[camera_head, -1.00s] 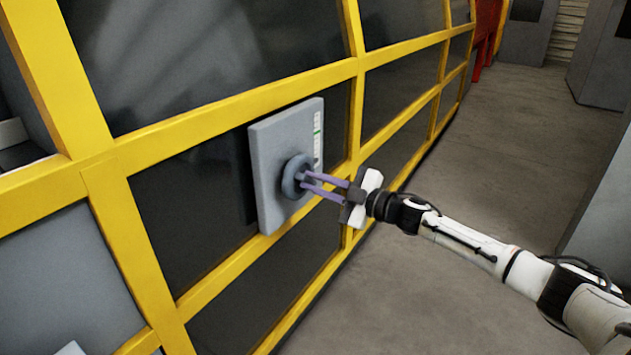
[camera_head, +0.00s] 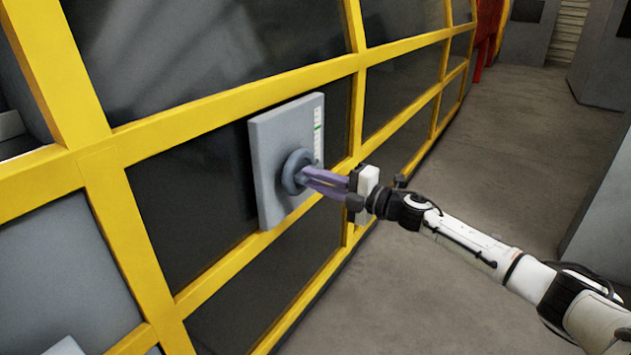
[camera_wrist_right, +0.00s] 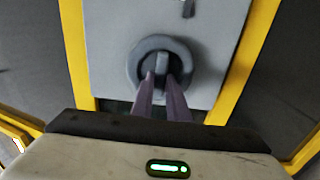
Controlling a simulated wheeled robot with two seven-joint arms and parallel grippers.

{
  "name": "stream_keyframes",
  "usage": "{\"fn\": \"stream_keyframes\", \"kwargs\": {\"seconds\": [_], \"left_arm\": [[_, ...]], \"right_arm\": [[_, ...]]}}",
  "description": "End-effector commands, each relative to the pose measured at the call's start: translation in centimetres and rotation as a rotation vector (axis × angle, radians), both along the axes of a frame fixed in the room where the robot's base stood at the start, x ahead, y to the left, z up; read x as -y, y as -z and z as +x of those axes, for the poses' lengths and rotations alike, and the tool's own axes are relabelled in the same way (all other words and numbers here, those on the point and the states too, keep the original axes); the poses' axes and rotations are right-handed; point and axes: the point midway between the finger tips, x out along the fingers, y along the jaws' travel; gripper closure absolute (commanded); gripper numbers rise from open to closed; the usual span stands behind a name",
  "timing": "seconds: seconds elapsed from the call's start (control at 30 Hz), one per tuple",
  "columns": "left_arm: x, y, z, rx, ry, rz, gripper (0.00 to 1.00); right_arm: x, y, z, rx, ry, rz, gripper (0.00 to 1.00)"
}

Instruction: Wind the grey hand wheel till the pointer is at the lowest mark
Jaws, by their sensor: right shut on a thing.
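The grey hand wheel (camera_head: 292,172) sits on a light grey panel (camera_head: 270,145) fixed to the yellow-framed wall. It also shows in the right wrist view (camera_wrist_right: 184,58). My right gripper (camera_head: 307,176) reaches in from the right, its purple fingers shut on the wheel's raised middle grip. In the right wrist view the fingertips (camera_wrist_right: 161,80) lie either side of that grip, which stands nearly upright. A pale scale with a green mark (camera_head: 318,128) runs up the panel's right side; the pointer is too small to make out. My left gripper is not in view.
Yellow frame bars (camera_head: 240,103) with dark panes surround the panel. The grey floor (camera_head: 480,150) to the right is clear. Grey cabinets stand at the far right, and a red thing (camera_head: 487,35) stands at the back.

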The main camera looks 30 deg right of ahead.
Motion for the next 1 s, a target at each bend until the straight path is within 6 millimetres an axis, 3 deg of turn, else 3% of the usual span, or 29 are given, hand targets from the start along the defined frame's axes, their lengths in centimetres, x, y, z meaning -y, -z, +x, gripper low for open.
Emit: {"fn": "stream_keyframes", "kwargs": {"seconds": [0.57, 0.6, 0.67, 1.0], "left_arm": [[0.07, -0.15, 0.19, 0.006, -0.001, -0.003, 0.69], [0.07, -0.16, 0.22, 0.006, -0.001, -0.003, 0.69], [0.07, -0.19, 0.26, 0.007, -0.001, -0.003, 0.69], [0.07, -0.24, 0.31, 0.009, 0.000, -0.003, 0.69]], "right_arm": [[-0.02, 0.12, -0.04, 0.010, -0.001, -0.030, 1.00], [-0.02, 0.12, -0.04, 0.010, -0.001, -0.030, 0.79], [-0.01, 0.12, -0.04, 0.010, -0.001, -0.029, 0.69], [0.06, 0.08, -0.13, 0.010, 0.000, -0.026, 0.67]]}}
